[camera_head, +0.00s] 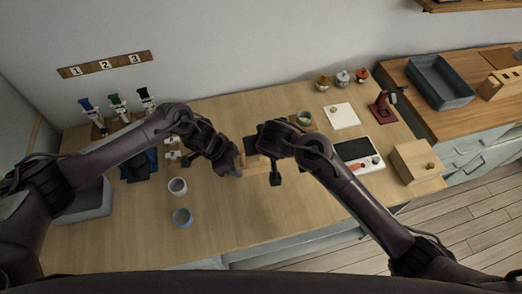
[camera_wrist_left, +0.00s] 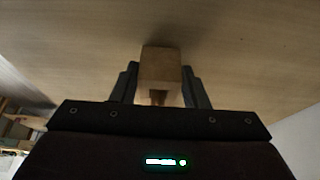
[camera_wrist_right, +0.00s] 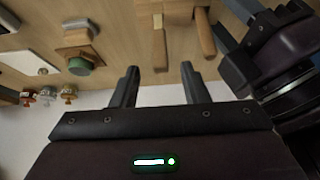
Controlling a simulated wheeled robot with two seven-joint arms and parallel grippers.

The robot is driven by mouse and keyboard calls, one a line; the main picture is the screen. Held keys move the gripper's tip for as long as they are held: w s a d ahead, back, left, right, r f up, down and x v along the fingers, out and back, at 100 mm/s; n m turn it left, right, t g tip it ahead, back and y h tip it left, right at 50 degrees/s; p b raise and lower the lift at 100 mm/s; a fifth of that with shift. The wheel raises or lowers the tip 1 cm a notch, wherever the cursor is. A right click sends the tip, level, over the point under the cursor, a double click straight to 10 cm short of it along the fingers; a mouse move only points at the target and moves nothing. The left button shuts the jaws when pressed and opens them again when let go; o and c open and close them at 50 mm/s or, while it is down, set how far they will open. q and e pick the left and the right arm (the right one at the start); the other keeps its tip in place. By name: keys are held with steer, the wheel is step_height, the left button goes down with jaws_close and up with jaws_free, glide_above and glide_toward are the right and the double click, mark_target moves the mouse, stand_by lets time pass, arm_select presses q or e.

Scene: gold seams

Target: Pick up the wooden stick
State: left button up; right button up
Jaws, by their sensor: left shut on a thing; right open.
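My left gripper (camera_wrist_left: 160,92) is shut on a wooden stick (camera_wrist_left: 160,68), whose square end shows between its fingers close over the tabletop. In the head view my left gripper (camera_head: 238,171) is at the table's middle, beside light wooden pieces (camera_head: 254,163) that the arms partly hide. My right gripper (camera_wrist_right: 160,85) is open and empty. In the right wrist view two bar-like wooden pieces show beyond its fingers, one in the middle (camera_wrist_right: 159,45) and one to its right (camera_wrist_right: 204,35), near my left gripper. I cannot tell which of these is the held stick.
A green-topped pot (camera_head: 304,118), a white sheet (camera_head: 341,116), a dark-screened device (camera_head: 355,150) and a wooden box (camera_head: 416,162) are to the right. The table's front middle is clear.

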mark_target(261, 156)
steer(key=x, duration=0.4)
steer(key=shift+f, duration=0.3)
steer(key=shift+c, duration=0.3)
steer(key=shift+s, duration=0.1)
jaws_close()
